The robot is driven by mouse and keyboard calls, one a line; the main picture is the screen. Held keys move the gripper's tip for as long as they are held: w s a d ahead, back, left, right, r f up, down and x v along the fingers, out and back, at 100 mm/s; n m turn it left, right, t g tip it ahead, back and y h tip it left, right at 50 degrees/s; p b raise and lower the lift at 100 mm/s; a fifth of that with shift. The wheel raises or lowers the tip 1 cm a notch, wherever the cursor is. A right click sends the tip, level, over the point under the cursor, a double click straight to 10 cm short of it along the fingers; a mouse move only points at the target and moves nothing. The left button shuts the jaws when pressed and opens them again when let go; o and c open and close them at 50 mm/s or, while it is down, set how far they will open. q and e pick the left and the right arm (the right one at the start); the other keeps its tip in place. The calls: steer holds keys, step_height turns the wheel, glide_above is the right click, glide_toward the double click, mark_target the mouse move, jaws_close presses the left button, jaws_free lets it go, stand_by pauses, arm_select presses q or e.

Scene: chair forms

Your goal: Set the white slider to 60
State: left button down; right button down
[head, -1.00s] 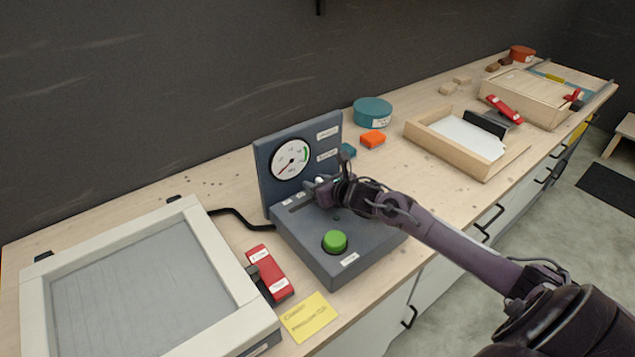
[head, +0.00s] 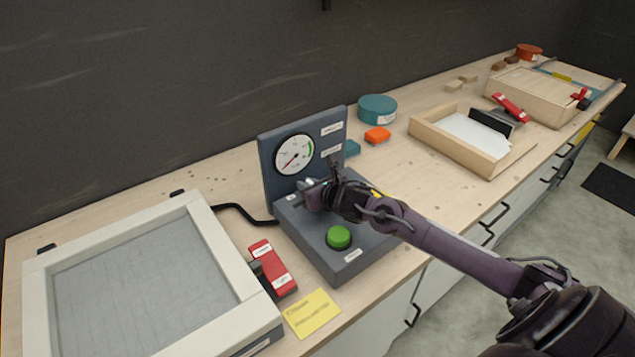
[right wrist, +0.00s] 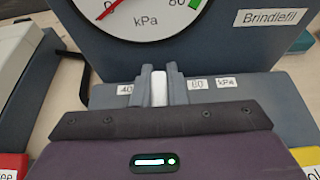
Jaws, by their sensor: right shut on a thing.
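The dark blue-grey control box (head: 345,262) has an upright panel with a round dial (head: 294,154). Its red needle points to the lower left, near the low end of the scale in the right wrist view (right wrist: 140,12). The white slider (right wrist: 159,88) is upright between the two grey fingers of my right gripper (right wrist: 160,86), which are shut on it. It stands between a 40 label (right wrist: 125,90) and a label reading 60 or 80 (right wrist: 197,84). In the head view my right gripper (head: 310,187) covers the slider. My left gripper is out of view.
A green button (head: 339,237) is at the box's front. A red block (head: 273,268), a yellow note (head: 312,314) and a large white-framed screen (head: 140,280) are left of it. An orange block (head: 377,135), teal tin (head: 377,108) and wooden tray (head: 470,158) are right.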

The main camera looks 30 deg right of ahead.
steer(key=c, duration=1.4)
jaws_free()
steer(key=shift+c, duration=0.2)
steer(key=shift+s+d+r, duration=0.1)
steer(key=shift+s+d, duration=0.05)
steer(key=shift+s, duration=0.3)
steer(key=v, duration=0.6)
steer(key=shift+b, duration=0.4)
steer(key=shift+s+r, duration=0.25)
steer(key=shift+s, duration=0.1)
